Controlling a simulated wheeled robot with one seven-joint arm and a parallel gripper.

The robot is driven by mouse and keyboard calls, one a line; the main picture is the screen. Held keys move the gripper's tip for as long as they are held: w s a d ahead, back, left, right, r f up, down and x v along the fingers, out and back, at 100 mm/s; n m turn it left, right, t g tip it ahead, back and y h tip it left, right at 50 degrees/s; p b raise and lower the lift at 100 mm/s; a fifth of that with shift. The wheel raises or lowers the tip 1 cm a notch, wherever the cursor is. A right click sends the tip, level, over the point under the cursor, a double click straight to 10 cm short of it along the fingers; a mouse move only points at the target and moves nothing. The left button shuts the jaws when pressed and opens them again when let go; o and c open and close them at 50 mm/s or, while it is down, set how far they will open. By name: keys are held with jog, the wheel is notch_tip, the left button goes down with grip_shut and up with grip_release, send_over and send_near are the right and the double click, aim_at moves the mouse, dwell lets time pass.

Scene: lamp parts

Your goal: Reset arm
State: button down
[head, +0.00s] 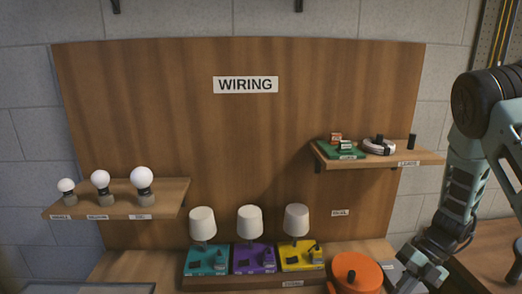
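My arm comes in from the right edge of the head view and bends down to the lower right. Its end, with my gripper (412,276), is low beside the right of an orange round object (357,270). The fingers are too small and cut off to tell whether they are open or shut, or whether they hold anything. Three lamps with white shades stand on a teal base (207,260), a purple base (254,258) and a yellow base (301,255) in a row on the lower shelf.
A wooden board (270,140) carries a WIRING sign (245,85). Three bulbs stand on the left shelf (166,191). The right shelf (424,158) holds a green board (341,152), a white cable coil (379,148) and a black cylinder (412,142). A wooden table (490,250) lies at right.

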jog(key=s+a+r+n+g+h+b, duration=0.15)
jog(key=s+a+r+n, duration=0.25)
jog(key=a+n, duration=0.6)
jog(key=s+a+r+n+h+b, duration=0.2)
jog(key=s+a+r+n+b, duration=0.15)
jog(key=a+n, duration=0.6)
jog(key=s+a+r+n+t+h+b, duration=0.1)
jog(key=s+n, duration=0.5)
jog(key=n, duration=0.7)
jog(key=s+a+r+n+t+h+b, duration=0.1)
jog(key=s+a+n+t+h+b, duration=0.1)
jog(key=s+n, duration=0.5)
jog(key=n, duration=0.6)
jog(key=shift+s+a+r+t+b, duration=0.25)
jog(key=shift+r+t+b, duration=0.05)
jog(key=shift+r+t, duration=0.05)
jog(key=shift+n, duration=0.25)
